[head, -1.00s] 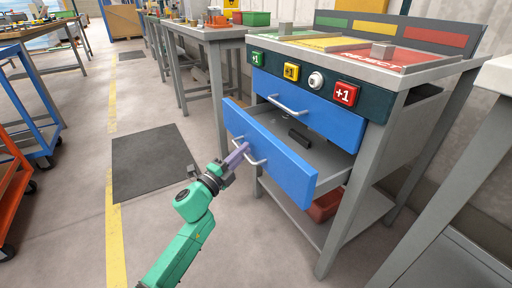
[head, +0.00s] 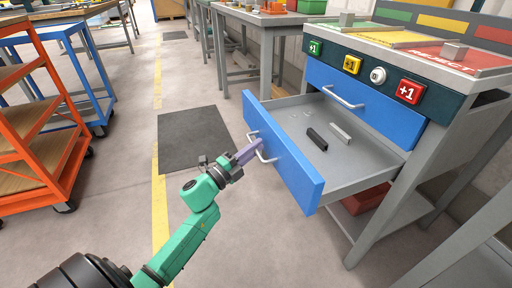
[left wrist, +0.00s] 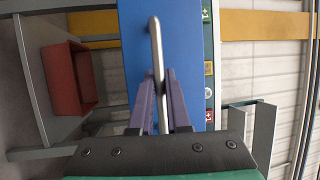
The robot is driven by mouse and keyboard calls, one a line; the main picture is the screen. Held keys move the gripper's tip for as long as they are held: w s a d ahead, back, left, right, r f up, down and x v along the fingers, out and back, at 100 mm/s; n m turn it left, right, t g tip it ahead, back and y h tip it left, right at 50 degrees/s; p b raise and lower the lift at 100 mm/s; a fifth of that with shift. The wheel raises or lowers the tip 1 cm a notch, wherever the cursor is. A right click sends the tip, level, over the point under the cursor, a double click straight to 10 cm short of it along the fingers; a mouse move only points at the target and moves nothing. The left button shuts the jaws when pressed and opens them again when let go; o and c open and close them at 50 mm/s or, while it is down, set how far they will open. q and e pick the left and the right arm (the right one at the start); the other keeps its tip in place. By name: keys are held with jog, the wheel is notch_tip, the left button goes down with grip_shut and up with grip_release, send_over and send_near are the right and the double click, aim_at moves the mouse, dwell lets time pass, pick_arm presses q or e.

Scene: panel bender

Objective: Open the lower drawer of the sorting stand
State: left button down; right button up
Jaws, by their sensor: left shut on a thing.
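The sorting stand (head: 400,195) is at the right in the head view, with two blue-fronted drawers. The lower drawer (head: 297,178) is pulled well out, and its grey inside shows a dark block (head: 317,139) and a grey block (head: 340,133). The upper drawer (head: 372,105) is closed. My left gripper (head: 257,147) is shut on the lower drawer's handle (head: 266,152). In the left wrist view its purple fingers (left wrist: 160,85) close around the handle bar. My right gripper is not in view.
A red bin (head: 365,198) sits on the stand's lower shelf, beneath the drawer. An orange cart (head: 30,125) and a blue cart (head: 92,75) stand at the left. The floor around the dark mat (head: 195,138) is clear.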

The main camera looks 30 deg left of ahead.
pick_arm(q)
jog(key=c, duration=0.9)
grip_release()
jog(key=shift+s, duration=0.1)
jog(key=p+v, duration=0.2)
jog(key=v, duration=1.2)
jog(key=shift+s, duration=0.15)
